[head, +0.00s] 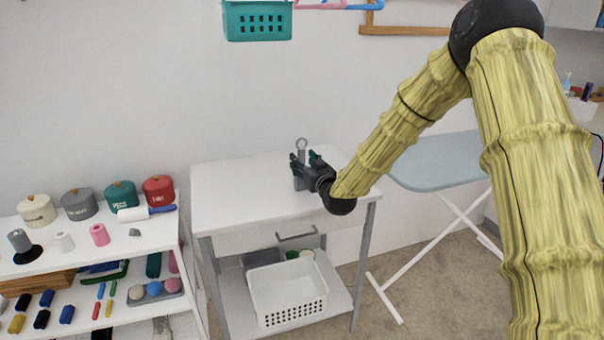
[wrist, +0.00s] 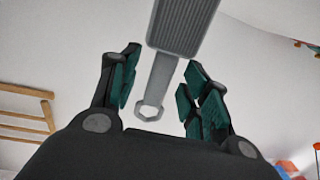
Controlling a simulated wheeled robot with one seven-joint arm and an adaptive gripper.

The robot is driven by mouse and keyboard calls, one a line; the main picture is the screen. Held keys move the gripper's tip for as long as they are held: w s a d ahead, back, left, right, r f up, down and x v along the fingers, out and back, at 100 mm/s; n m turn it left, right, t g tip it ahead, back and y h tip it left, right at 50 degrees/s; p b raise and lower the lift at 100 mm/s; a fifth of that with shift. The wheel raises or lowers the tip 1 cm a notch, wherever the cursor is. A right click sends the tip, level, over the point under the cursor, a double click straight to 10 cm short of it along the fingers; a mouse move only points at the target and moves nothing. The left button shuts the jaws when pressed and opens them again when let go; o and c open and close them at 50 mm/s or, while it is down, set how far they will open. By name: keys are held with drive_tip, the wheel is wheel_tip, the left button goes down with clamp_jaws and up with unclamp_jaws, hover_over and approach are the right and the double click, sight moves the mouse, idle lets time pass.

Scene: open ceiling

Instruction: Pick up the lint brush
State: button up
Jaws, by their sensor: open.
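The grey lint brush (head: 301,145) is on top of the white side table, with its ring end up, apparently upright. My gripper (head: 304,160) is beside it and partly hides its middle. In the wrist view, the brush's ribbed head (wrist: 185,22) and its narrow handle with a ring end show clearly. My gripper (wrist: 162,74) is open there, with one green-padded finger on each side of the handle. A gap shows on both sides, so the fingers do not appear to touch it.
The white table (head: 230,190) is otherwise clear on top. A white basket (head: 288,290) sits on its lower shelf. A shelf at left holds several canisters and a lint roller (head: 146,213). An ironing board (head: 437,165) stands at right. A teal basket (head: 257,22) hangs above.

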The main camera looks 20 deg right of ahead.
sight(300, 150)
drive_tip(key=shift+w+a, duration=0.1)
drive_tip(key=shift+w, duration=0.8)
clamp_jaws()
drive_tip(key=shift+r, duration=0.5)
drive_tip(key=r, duration=0.1)
drive_tip(key=a+r, duration=0.1)
drive_tip(key=shift+s+r, duration=0.3)
drive_tip(key=shift+r, duration=0.05)
drive_tip(key=s+a+r, duration=0.1)
drive_tip(key=s+a, duration=0.8)
drive_tip(key=a, duration=0.2)
drive_tip(key=shift+s+a+r+b, duration=0.15)
drive_tip(key=shift+s+a+b, duration=0.05)
drive_tip(key=shift+s+b, duration=0.15)
